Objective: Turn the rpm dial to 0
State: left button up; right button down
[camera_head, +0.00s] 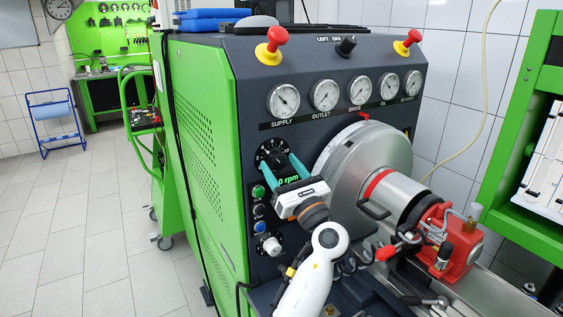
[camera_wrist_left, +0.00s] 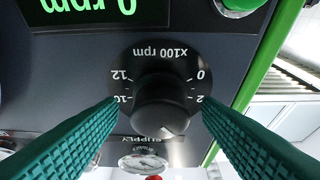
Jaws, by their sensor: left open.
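The rpm dial (camera_head: 272,153) is a black round knob on the dark front panel, with its scale marked x100 rpm. In the left wrist view, the dial (camera_wrist_left: 160,103) appears upside down, with 0 and 2 on the right and 10 and 12 on the left. A white mark on the knob points down and slightly right there, away from the 0; the number under it is hidden. My left gripper (camera_head: 279,160) is open, its teal fingers on either side of the knob with visible gaps in the wrist view (camera_wrist_left: 158,104). My right gripper is out of view.
A green display (camera_wrist_left: 97,8) reading 0 rpm sits by the dial. Coloured buttons (camera_head: 259,210) line the panel beneath. Gauges (camera_head: 325,95) and red knobs (camera_head: 271,46) are above. A large metal disc (camera_head: 370,165) stands close on the right.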

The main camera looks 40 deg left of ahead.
pick_arm(q)
jog(key=shift+a+r, duration=0.1)
jog(key=shift+a, duration=0.2)
